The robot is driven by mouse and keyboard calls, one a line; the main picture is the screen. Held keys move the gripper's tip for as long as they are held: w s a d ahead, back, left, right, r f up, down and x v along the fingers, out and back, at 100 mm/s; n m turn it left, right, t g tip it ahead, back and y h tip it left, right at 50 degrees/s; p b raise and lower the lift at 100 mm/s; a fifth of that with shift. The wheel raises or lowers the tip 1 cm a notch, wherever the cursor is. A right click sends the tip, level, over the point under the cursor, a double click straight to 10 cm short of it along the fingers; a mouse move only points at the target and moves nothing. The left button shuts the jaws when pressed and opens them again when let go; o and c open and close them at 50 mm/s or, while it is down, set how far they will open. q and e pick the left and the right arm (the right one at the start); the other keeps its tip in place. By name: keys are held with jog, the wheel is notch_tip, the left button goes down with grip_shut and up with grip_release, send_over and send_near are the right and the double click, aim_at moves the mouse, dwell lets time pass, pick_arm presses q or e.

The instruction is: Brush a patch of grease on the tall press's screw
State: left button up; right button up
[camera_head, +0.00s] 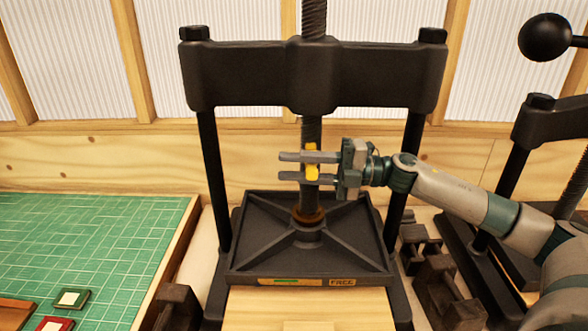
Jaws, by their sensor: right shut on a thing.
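The tall press (313,75) stands upright in the middle, black, with a threaded screw (311,130) running down through its crossbeam to the ribbed plate (262,235). A brownish-orange ring or patch (307,216) shows at the screw's foot. My right gripper (300,167) reaches in from the right in front of the screw, its two fingers pointing left. It is shut on a small yellow piece (312,168), which looks like part of the brush. Bristles cannot be made out, nor whether the piece touches the screw. My left gripper is out of view.
A second black press (556,122) with a ball-ended handle stands at the right. Dark blocks (436,280) lie between the presses. A green cutting mat (90,240) with small framed pieces (70,298) is at the left. The plate's front label reads "FREE" (342,282).

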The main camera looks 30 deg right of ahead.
jog(key=shift+r+p, duration=0.3)
jog(key=shift+r, duration=0.45)
jog(key=shift+r+p, duration=1)
jog(key=shift+r, duration=0.55)
jog(key=shift+f, duration=0.1)
jog(key=shift+f+b, duration=1.3)
jog(key=shift+f, duration=0.25)
jog(key=shift+f+b, duration=1.15)
jog(key=shift+f, duration=0.35)
jog(key=shift+f+b, duration=1.2)
jog(key=shift+f, duration=0.4)
